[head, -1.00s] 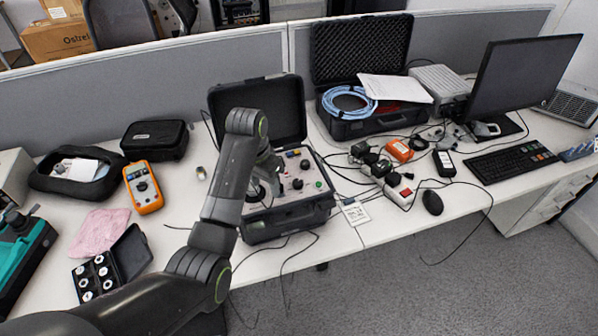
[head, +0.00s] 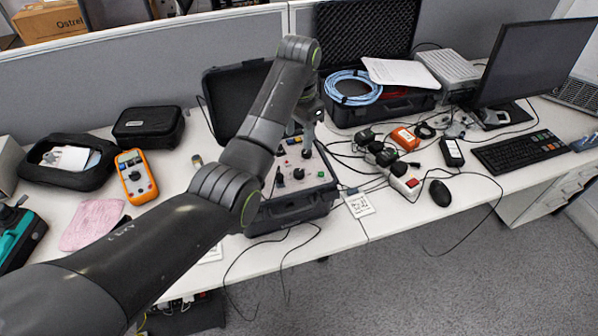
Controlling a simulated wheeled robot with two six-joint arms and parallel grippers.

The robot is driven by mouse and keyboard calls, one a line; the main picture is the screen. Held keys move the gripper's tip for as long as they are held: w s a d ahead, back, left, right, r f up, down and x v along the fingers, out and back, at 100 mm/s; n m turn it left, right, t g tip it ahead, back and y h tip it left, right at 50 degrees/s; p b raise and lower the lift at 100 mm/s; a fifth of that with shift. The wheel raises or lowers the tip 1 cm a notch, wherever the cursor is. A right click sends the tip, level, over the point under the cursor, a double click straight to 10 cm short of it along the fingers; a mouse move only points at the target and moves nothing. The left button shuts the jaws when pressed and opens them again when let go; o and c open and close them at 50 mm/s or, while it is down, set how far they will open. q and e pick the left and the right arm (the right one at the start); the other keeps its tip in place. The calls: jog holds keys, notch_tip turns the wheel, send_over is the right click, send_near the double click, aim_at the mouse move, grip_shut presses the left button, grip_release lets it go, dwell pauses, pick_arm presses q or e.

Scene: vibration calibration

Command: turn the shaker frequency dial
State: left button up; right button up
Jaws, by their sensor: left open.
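The shaker unit is an open black case (head: 290,213) in the middle of the desk, with its lid (head: 226,100) standing up behind. Its light control panel (head: 310,182) carries several knobs and coloured sockets. A black knob (head: 298,173) and another dark knob (head: 280,178) show on it; I cannot tell which is the frequency dial. My left arm crosses in front of the case and hides the panel's left part. My left gripper (head: 308,138) points down above the panel's far part, open, with its fingers partly hidden by the arm. My right gripper is out of view.
A larger foam-lined case (head: 378,112) with a blue cable coil (head: 348,88) stands behind right. A power strip (head: 404,184), adapters and loose cables lie right of the shaker. An orange multimeter (head: 136,178) and black pouch (head: 148,127) lie left.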

aim_at(299, 172)
pick_arm(q)
notch_tip(299, 172, down, 12)
jog(key=shift+f+p, duration=0.2)
jog(key=shift+p, duration=0.45)
jog(key=shift+c, duration=0.5)
jog(key=c, duration=0.9)
